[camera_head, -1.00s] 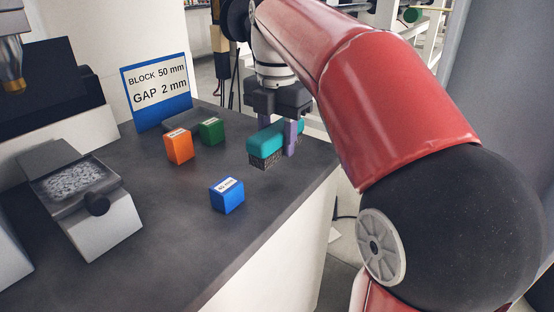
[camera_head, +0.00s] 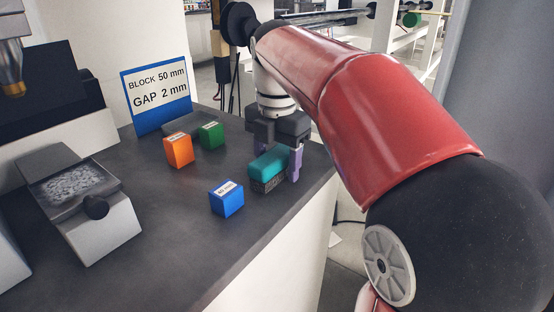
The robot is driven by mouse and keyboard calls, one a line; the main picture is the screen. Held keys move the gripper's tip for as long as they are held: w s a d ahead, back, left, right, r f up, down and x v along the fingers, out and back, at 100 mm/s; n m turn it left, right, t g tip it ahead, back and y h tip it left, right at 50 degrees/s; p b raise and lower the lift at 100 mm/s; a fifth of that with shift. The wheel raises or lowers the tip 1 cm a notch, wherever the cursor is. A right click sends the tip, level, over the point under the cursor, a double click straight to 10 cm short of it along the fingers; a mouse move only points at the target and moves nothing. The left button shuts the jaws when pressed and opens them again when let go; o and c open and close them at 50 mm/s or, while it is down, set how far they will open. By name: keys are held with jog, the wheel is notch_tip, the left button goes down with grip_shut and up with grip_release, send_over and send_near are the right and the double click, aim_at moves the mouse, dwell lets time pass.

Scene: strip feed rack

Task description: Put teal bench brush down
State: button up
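The teal bench brush (camera_head: 268,164) has a teal top and a dark speckled bristle block. It is low over the grey bench at its right side, bristles down. Its underside looks to be at the bench top, but I cannot tell if it touches. My gripper (camera_head: 285,160) points down over it. One purple finger stands close against the brush's right end.
A blue block (camera_head: 227,199) stands just left of the brush. An orange block (camera_head: 179,151) and a green block (camera_head: 210,136) stand further back, before a sign (camera_head: 158,92). A grey device (camera_head: 88,205) is at left. The bench's right edge is near the brush.

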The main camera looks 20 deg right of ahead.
aim_at(275, 150)
jog(key=shift+f+b, duration=0.15)
jog(key=shift+b, duration=0.15)
jog(key=r, duration=0.2)
jog(key=r+p, duration=0.1)
jog(key=r, duration=0.2)
jog(key=w+r, duration=0.1)
jog(key=r, duration=0.2)
jog(key=shift+a+p, duration=0.1)
jog(key=shift+p, duration=0.3)
jog(key=shift+s, duration=0.15)
